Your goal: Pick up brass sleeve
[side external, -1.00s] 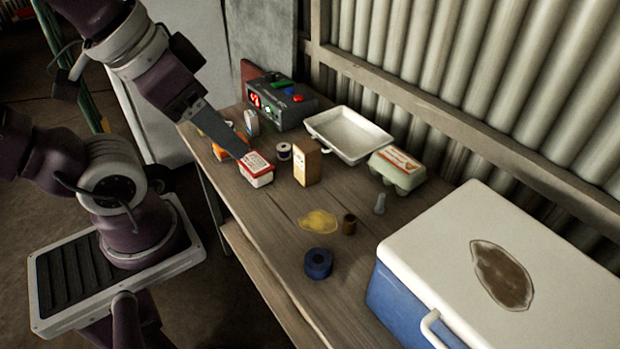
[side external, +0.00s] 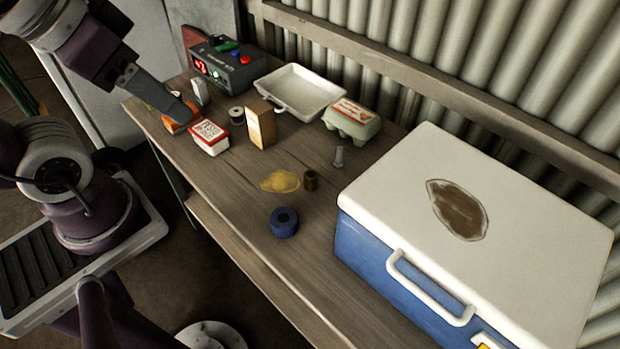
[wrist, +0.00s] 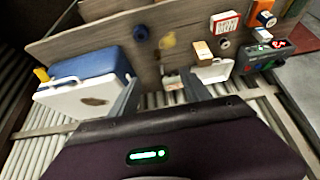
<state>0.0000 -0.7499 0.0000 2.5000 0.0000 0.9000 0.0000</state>
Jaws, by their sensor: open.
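The brass sleeve (side external: 311,180) is a small dark brown-gold upright cylinder on the wooden bench. It stands just right of a yellow stain in the side external view. My gripper (side external: 188,111) is at the far left end of the bench, above or in front of the orange item and the red-and-white box, well apart from the sleeve. In the wrist view my gripper (wrist: 163,88) shows two separated fingers with nothing held between them.
A blue tape roll (side external: 284,222) and a grey cone-like piece (side external: 339,157) stand near the sleeve. A large cooler (side external: 540,200) fills the right. A tan carton (side external: 261,124), egg carton (side external: 352,118), white tray (side external: 300,92) and red-and-white box (side external: 208,138) stand beyond. The near-left bench is clear.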

